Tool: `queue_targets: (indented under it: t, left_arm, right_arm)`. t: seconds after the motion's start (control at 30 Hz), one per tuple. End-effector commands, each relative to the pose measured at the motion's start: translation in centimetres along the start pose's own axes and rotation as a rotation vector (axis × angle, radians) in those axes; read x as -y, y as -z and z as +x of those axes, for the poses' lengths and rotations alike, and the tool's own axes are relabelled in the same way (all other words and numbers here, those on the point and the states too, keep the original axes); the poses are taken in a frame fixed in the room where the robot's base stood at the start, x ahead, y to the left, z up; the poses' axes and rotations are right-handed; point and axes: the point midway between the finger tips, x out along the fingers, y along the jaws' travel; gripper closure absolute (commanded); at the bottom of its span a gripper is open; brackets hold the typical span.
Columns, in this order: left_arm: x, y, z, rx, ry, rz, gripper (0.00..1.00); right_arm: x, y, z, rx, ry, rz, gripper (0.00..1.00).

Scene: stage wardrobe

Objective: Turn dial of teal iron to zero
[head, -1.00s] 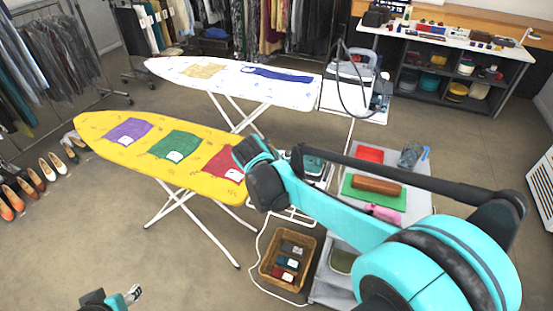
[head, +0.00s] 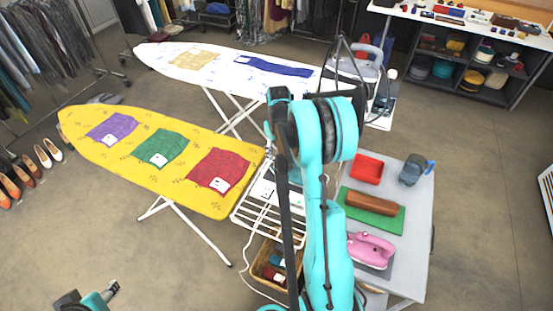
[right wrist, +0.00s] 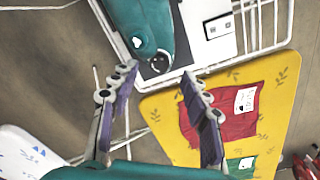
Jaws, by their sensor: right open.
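The teal iron (right wrist: 145,25) shows at the top of the right wrist view, on a white wire rest beside the yellow board. A round dark dial (right wrist: 160,62) with a light rim is at its near end. My right gripper (right wrist: 158,74) is open and empty, its two fingers spread on either side below the dial, apart from it. In the head view my own right arm hides most of the iron and the right gripper. My left gripper (head: 108,291) is at the bottom left, far from the iron; its jaw state is unclear.
The yellow ironing board (head: 100,160) holds purple, green and red cloths. A white board (head: 230,75) stands behind it. A grey table (head: 415,215) at right carries a pink iron (head: 370,247), a red tray (head: 367,169) and a brown block (head: 373,201). A wicker basket (head: 258,265) stands below.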

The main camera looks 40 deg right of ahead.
Motion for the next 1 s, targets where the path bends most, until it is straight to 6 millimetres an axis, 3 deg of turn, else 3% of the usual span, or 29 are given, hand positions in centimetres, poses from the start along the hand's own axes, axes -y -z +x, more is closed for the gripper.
queue_targets:
  t: [0.1,0.23,0.57,0.6,0.77,1.0]
  left_arm:
    - [0.0,-0.5,0.6,0.000,0.000,0.000,0.53]
    - [0.0,-0.6,0.9,0.000,0.000,0.000,0.53]
    - [0.0,-0.7,0.9,0.000,0.000,0.000,0.53]
    - [0.0,-0.7,0.9,0.000,0.000,0.000,0.53]
    - [0.0,-0.7,0.9,0.000,0.000,0.000,0.53]
    - [0.0,-0.7,0.9,0.000,0.000,0.000,0.53]
  right_arm:
    - [0.0,0.0,2.2,0.000,-0.001,0.000,0.53]
    - [0.0,0.0,3.5,-0.001,-0.001,0.000,0.53]
    - [0.0,0.0,4.0,-0.001,-0.002,0.001,0.53]
    - [0.0,0.0,4.0,-0.001,-0.002,0.001,0.56]
    - [0.0,0.0,4.0,-0.001,-0.002,0.001,0.98]
    - [0.0,0.0,4.0,-0.001,-0.002,-0.004,1.00]
